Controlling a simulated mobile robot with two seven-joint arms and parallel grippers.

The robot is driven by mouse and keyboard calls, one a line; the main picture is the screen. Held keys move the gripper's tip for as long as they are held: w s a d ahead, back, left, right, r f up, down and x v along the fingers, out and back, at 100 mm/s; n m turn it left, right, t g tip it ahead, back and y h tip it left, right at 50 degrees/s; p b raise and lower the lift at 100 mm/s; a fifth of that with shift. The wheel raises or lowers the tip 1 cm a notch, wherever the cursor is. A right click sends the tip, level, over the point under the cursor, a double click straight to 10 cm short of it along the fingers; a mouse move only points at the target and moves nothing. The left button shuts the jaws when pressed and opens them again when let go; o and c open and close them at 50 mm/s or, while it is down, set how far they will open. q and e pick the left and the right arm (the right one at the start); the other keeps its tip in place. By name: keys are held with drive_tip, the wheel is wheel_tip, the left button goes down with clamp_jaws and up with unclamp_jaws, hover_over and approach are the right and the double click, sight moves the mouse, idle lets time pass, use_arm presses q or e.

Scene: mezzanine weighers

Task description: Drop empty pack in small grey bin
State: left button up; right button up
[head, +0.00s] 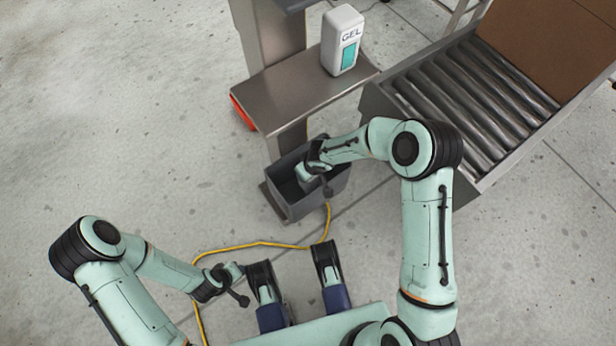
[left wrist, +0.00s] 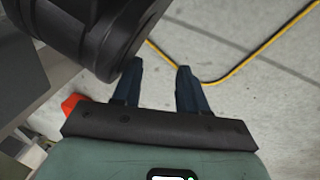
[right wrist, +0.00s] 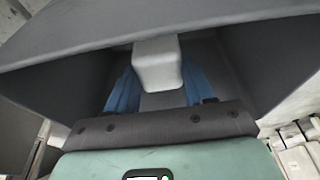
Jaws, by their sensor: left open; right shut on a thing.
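The small grey bin (head: 296,205) stands on the floor at the foot of the metal stand in the head view. My right gripper (head: 310,172) is over and partly inside the bin's opening, and the wrist hides its fingers in the head view. In the right wrist view my right gripper (right wrist: 154,92) is shut on a white pack (right wrist: 157,65), with the dark bin walls (right wrist: 70,75) around it. My left gripper (left wrist: 160,75) is open and empty. In the head view the left arm hangs low at the left, well away from the bin.
A steel shelf (head: 300,90) on the stand holds a white gel dispenser (head: 342,40) above the bin. A roller conveyor (head: 470,90) with a brown carton (head: 560,40) is at the right. A yellow cable (head: 262,243) runs along the floor. The floor at left is clear.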

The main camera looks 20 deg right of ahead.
wheel_tip(320, 180, down, 4)
drive_tip(key=shift+r+b, duration=0.15)
drive_tip(key=shift+b, duration=0.4)
use_arm(q)
drive_tip(key=s+f, duration=0.2)
drive_tip(key=shift+s+a+g, duration=0.15)
drive_tip(key=shift+s+g, duration=0.2)
drive_tip(key=shift+g, duration=0.05)
drive_tip(key=shift+s+f, duration=0.1)
use_arm(e)
drive_tip(key=o, duration=1.3)
use_arm(q)
drive_tip(key=shift+s+a+f, duration=0.1)
drive_tip(key=shift+s+f, duration=0.15)
drive_tip(key=shift+s, duration=0.1)
